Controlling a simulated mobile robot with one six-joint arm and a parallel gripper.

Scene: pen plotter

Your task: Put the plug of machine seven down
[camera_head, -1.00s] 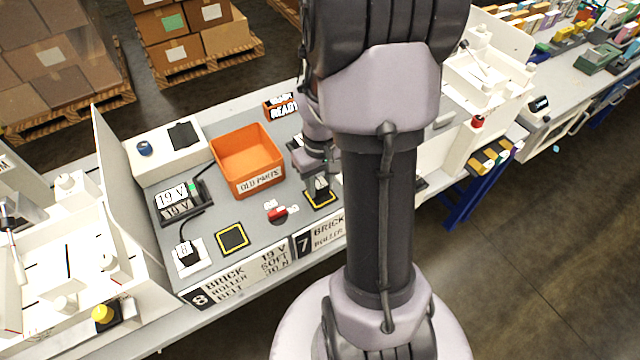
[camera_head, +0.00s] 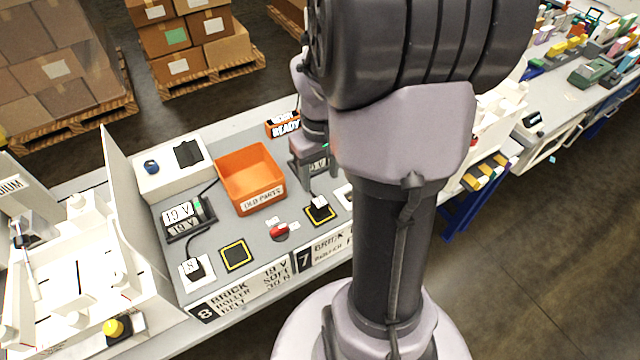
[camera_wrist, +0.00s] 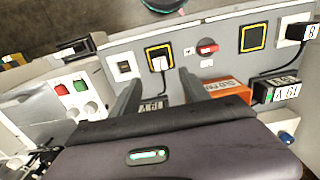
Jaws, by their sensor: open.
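The plug of machine seven (camera_head: 320,203) is a small black block with a white label. It stands on the yellow-bordered black pad (camera_head: 320,215) behind the sign with the 7. The plug (camera_wrist: 160,63) also shows on its pad in the wrist view, with a cable. My gripper (camera_wrist: 160,78) is open and empty, its two dark fingers apart and clear of the plug. In the head view my gripper (camera_head: 310,170) is behind the plug, partly hidden by my arm. A white socket plate (camera_wrist: 124,66) beside the pad holds no plug.
A red switch (camera_head: 279,230) sits left of the pad. An orange bin (camera_head: 250,175) stands behind it. Machine eight's plug (camera_head: 196,268) is in its white plate, beside an empty yellow-bordered pad (camera_head: 236,256). A 19 V brick (camera_wrist: 152,103) lies between my fingers' outlines.

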